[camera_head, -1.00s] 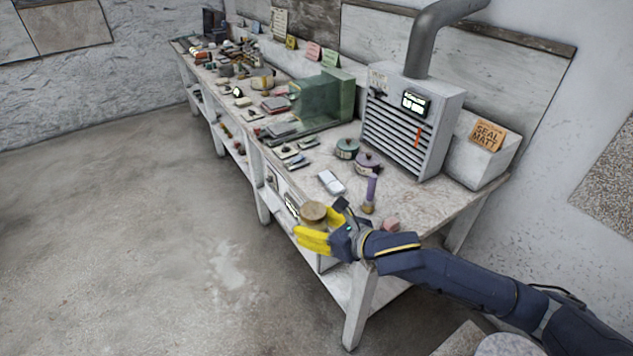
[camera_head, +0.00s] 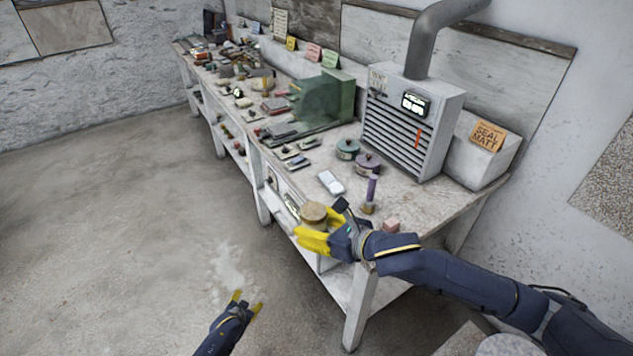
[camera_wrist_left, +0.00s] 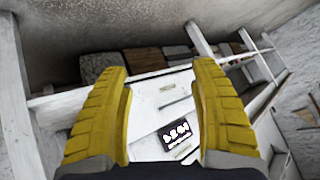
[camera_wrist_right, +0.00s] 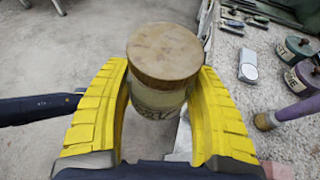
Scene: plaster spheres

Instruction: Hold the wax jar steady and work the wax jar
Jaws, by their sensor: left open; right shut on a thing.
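The wax jar (camera_head: 313,213) has a round tan lid and a pale body with dark lettering. It is upright near the bench's front edge. My right gripper (camera_head: 318,237) is shut around its body, and the lid stands clear above the fingers. The right wrist view shows the jar (camera_wrist_right: 160,75) between both yellow fingers (camera_wrist_right: 157,115); its lower part is hidden. My left gripper (camera_head: 246,304) is open and empty, over the floor in front of the bench, lower left of the jar. Its fingers (camera_wrist_left: 165,110) show nothing held between them in the left wrist view.
The bench (camera_head: 425,212) holds a white phone-like device (camera_head: 331,182), a purple-handled tool (camera_head: 371,194), a pink block (camera_head: 391,225), and teal (camera_head: 347,149) and purple (camera_head: 367,164) lidded pots. A louvred unit (camera_head: 415,120) stands behind. The floor at left is clear.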

